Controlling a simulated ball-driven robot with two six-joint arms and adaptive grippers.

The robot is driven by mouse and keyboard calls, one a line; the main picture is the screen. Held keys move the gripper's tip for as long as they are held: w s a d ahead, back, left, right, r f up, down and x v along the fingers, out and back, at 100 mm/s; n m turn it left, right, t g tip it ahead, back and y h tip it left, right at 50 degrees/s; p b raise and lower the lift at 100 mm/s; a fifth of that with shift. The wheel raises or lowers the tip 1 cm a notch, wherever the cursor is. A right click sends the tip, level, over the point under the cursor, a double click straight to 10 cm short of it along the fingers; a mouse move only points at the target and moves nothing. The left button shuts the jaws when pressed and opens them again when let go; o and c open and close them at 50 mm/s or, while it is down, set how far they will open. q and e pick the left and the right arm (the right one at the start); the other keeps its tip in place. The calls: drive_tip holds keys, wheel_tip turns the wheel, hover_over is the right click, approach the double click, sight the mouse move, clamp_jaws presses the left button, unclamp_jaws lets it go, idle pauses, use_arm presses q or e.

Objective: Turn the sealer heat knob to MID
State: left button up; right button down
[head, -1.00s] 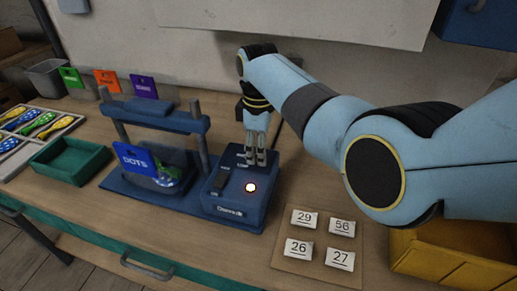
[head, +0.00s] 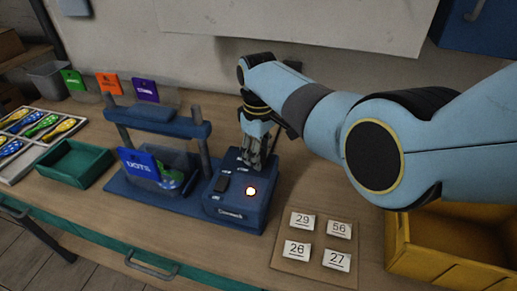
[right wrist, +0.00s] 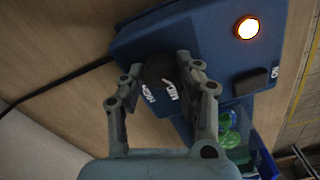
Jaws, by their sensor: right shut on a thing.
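The blue sealer box (head: 238,205) stands on the bench with a glowing orange light and a dark rocker on top; in the right wrist view it also shows (right wrist: 205,35). The dark round heat knob (right wrist: 158,70) sits on its top near the edge. The knob's exact setting is unclear. My left gripper is out of view.
The press frame (head: 158,122) with a blue DOTS card (head: 138,163) stands left of the box. A number board (head: 318,262) and yellow bin (head: 440,255) are at right.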

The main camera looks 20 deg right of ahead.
drive_tip(key=m+p, duration=0.1)
drive_tip(key=m, duration=0.2)
drive_tip(key=shift+m, duration=0.3)
drive_tip(key=shift+d+m+p, duration=0.1)
drive_tip(key=shift+m+p, duration=0.25)
drive_tip(key=shift+m, duration=1.15)
drive_tip(key=c, duration=0.9)
unclamp_jaws()
drive_tip(key=shift+c, duration=0.2)
wheel_tip(320, 180, up, 12)
